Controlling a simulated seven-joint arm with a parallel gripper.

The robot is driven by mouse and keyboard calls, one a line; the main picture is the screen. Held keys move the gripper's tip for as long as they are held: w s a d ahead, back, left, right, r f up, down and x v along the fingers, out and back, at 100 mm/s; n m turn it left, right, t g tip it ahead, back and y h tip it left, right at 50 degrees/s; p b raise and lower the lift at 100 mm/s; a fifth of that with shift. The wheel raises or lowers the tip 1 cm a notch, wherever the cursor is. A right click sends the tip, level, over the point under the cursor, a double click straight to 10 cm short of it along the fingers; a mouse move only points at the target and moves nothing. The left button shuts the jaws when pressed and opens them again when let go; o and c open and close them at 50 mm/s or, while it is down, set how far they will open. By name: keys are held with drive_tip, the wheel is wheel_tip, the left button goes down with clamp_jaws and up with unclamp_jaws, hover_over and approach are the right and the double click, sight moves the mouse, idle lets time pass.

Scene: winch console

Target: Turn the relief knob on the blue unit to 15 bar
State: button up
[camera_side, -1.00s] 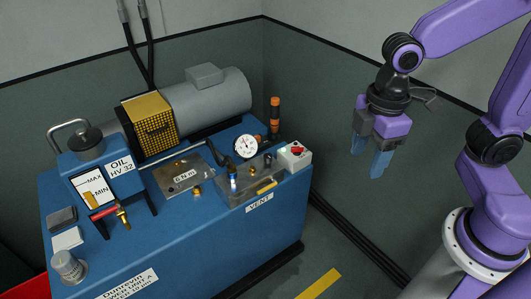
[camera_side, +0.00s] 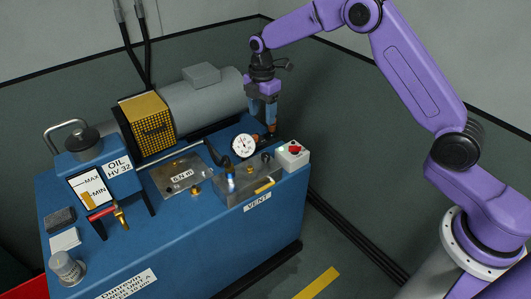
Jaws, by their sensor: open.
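The blue unit (camera_side: 190,235) fills the left and middle of the view. A white pressure gauge (camera_side: 244,146) stands on its right part; its reading is too small to tell. A small dark knob (camera_side: 266,158) sits on the grey manifold block (camera_side: 238,188), right of the gauge. I see no label marking it as the relief knob, so I cannot tell if it is. My gripper (camera_side: 263,119) is open and points down above the unit's back right, behind the gauge. Its fingers overlap an orange and black upright part (camera_side: 273,128); I cannot tell whether they touch it.
A white box with a red button (camera_side: 292,154) stands at the unit's right end. A grey motor (camera_side: 205,104) and a yellow grille (camera_side: 147,122) lie behind. A yellow handle (camera_side: 264,186) is on the manifold front. The floor to the right is clear.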

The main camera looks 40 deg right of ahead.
sight(266, 155)
drive_tip(key=w+d+f+n, duration=0.1)
drive_tip(key=w+d+f, duration=0.3)
wheel_tip(266, 155, down, 17)
drive_tip(key=shift+d+f, duration=0.1)
idle(0.5)
drive_tip(key=shift+c, duration=0.3)
drive_tip(key=c, duration=1)
